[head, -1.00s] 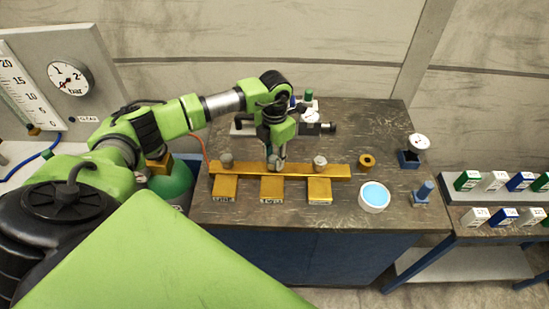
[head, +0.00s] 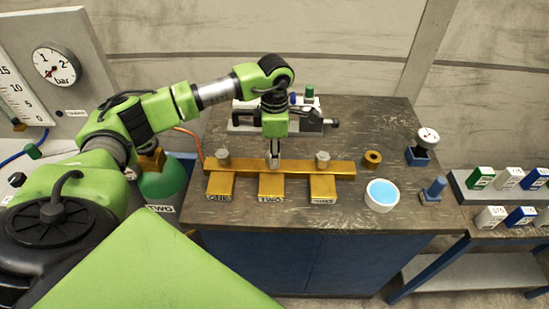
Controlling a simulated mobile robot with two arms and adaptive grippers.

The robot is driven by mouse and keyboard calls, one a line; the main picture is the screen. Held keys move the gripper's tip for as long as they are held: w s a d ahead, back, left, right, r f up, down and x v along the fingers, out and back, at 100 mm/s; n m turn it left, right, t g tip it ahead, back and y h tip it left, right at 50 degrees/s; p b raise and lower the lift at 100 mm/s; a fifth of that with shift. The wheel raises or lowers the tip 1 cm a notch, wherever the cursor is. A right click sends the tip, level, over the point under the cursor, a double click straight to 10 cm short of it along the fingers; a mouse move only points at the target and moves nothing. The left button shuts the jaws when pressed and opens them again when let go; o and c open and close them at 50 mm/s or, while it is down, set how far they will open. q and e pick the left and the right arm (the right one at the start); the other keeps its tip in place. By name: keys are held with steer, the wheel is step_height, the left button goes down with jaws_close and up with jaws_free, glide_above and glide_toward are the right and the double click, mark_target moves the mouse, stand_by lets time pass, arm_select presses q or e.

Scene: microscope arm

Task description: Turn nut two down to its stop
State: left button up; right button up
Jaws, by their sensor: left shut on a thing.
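A yellow bar (head: 335,168) lies across the workbench, with blocks labelled ONE (head: 220,184), TWO (head: 271,185) and THREE (head: 322,186) along its front. Grey nut one (head: 223,158) stands on the bar's left part and grey nut three (head: 322,158) on its right part. My left gripper (head: 274,160) points down at the middle of the bar, behind block TWO. It is shut on nut two, which its fingers mostly hide. How high nut two sits cannot be told. My right gripper is out of view.
A vise-like grey tool (head: 312,121) lies behind the bar. A brass ring (head: 372,159), a white bowl with blue inside (head: 382,196), a blue peg stand (head: 433,190) and a dial gauge (head: 427,138) stand to the right. The front bench strip is clear.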

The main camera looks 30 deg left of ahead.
arm_select(q)
steer(key=shift+m, duration=0.5)
steer(key=o, duration=1.1)
steer(key=shift+r, duration=0.15)
step_height(320, 180, up, 12)
steer(key=shift+f, duration=0.1)
